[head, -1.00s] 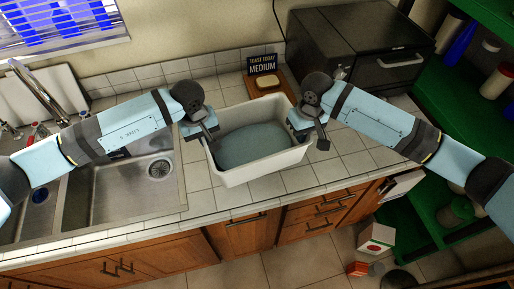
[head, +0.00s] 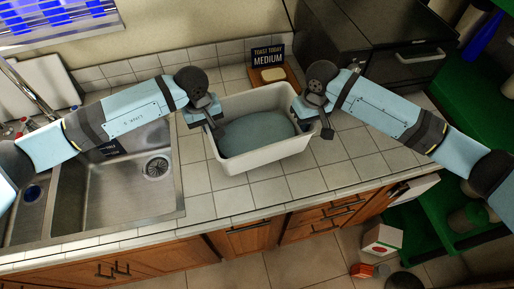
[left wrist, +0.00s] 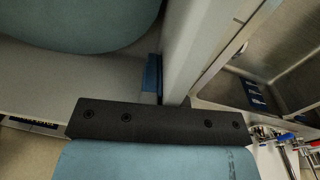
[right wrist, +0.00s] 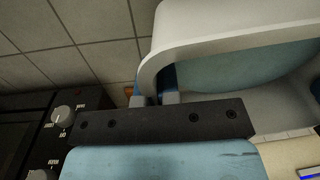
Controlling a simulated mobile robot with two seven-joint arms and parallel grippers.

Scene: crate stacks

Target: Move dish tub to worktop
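The dish tub (head: 262,166), white with a flat blue-grey surface inside, is over the tiled worktop (head: 200,203), right of the sink. It looks level; I cannot tell whether its base touches the tiles. My left gripper (head: 213,122) is shut on its left rim. The left wrist view shows the tub wall (left wrist: 190,45) between the fingers. My right gripper (head: 314,118) is shut on its right rim. The right wrist view shows the rim (right wrist: 200,50) running between the fingertips. The fingers' outer sides are partly hidden.
The sink (head: 120,190) lies to the left. A sign reading "TOAST TODAY MEDIUM" (head: 268,56) and a wooden board with bread (head: 272,75) stand behind the tub. A dark oven (head: 400,62) stands back right. Tiles are clear in front of the tub.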

